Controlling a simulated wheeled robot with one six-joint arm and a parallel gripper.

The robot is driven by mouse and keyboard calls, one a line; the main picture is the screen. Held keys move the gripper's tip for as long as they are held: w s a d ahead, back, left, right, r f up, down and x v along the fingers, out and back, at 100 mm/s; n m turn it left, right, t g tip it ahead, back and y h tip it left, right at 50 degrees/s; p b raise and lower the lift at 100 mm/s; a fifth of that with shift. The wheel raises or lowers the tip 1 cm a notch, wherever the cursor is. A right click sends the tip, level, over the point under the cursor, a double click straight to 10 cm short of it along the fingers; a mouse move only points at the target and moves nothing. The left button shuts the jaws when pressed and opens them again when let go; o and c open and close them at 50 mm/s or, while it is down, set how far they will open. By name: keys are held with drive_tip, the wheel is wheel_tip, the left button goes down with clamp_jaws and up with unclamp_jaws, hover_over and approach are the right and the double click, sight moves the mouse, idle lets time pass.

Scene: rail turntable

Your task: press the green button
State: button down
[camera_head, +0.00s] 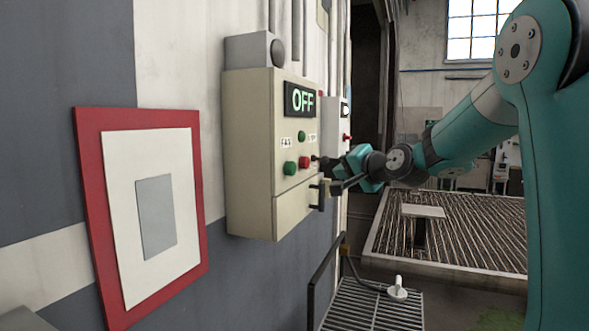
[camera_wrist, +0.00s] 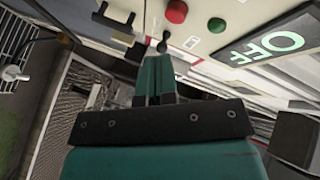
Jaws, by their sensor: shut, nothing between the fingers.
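A beige control box (camera_head: 250,150) hangs on the wall with a lit OFF display (camera_head: 300,99). A green button (camera_head: 290,168) sits low on its face, left of a red button (camera_head: 304,162). A second green button (camera_head: 301,136) sits higher, below the display. The wrist view shows the red button (camera_wrist: 176,12) and one green button (camera_wrist: 216,25), apparently the upper one. My gripper (camera_head: 332,165) is shut and empty, at the right side of the box's face. In the wrist view its fingertips (camera_wrist: 155,58) lie close to a small black lever (camera_wrist: 163,42), and I cannot tell whether they touch.
A black handle (camera_head: 319,194) sticks out low on the box. A second box with a red button (camera_head: 347,137) stands behind it. A red-framed panel (camera_head: 90,200) hangs on the left wall. A metal grating (camera_head: 370,308) with a railing is below, and a slatted table (camera_head: 470,225) lies beyond.

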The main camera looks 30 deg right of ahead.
drive_tip(key=w+a+p, duration=0.2)
drive_tip(key=w+a, duration=0.3)
drive_tip(key=w, duration=0.1)
drive_tip(key=shift+w, duration=0.15)
drive_tip(key=shift+w+a, duration=0.1)
idle(2.0)
drive_tip(key=shift+w+a, duration=0.2)
drive_tip(key=shift+w, duration=0.05)
drive_tip(key=shift+w+a, duration=0.25)
drive_tip(key=shift+w, duration=0.05)
idle(0.8)
drive_tip(key=shift+s+d, duration=0.5)
drive_tip(key=shift+s, duration=0.15)
drive_tip(key=shift+s+d+b, duration=0.7)
drive_tip(key=shift+s+d, duration=0.1)
drive_tip(key=shift+s, duration=0.2)
drive_tip(key=shift+s+d+b, duration=0.65)
drive_tip(key=shift+s+d, duration=0.1)
drive_tip(key=shift+s, duration=0.25)
